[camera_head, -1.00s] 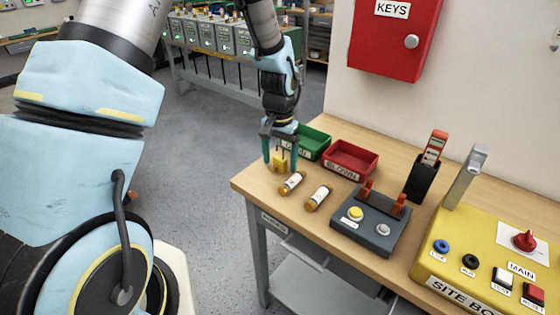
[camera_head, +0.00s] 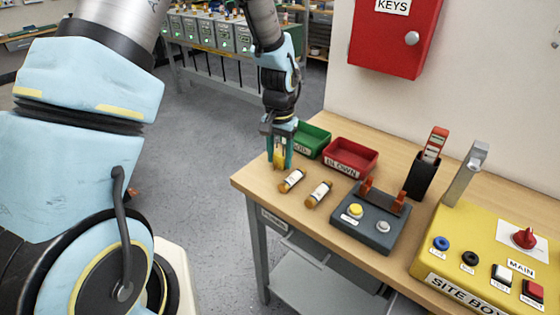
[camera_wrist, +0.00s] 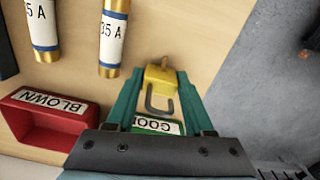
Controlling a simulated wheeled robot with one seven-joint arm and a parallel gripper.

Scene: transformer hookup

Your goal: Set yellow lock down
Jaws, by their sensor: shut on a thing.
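The yellow lock (camera_wrist: 160,76) with its dark grey shackle (camera_wrist: 161,103) is between the teal fingertips of my gripper (camera_wrist: 162,80) in the wrist view. The fingers are shut on it. In the head view my gripper (camera_head: 279,162) points down at the table's far left corner, with the yellow lock (camera_head: 279,156) partly hidden by the fingers. The lock is at or just above the wooden tabletop (camera_head: 256,183); I cannot tell whether it touches.
A green tray (camera_head: 314,138) and a red BLOWN tray (camera_head: 352,158) stand close by. Two fuses (camera_head: 291,180) (camera_head: 318,194) lie just to the right. A grey fuse tester (camera_head: 370,222) and a yellow site box (camera_head: 470,265) stand farther right. The table's left edge is close.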

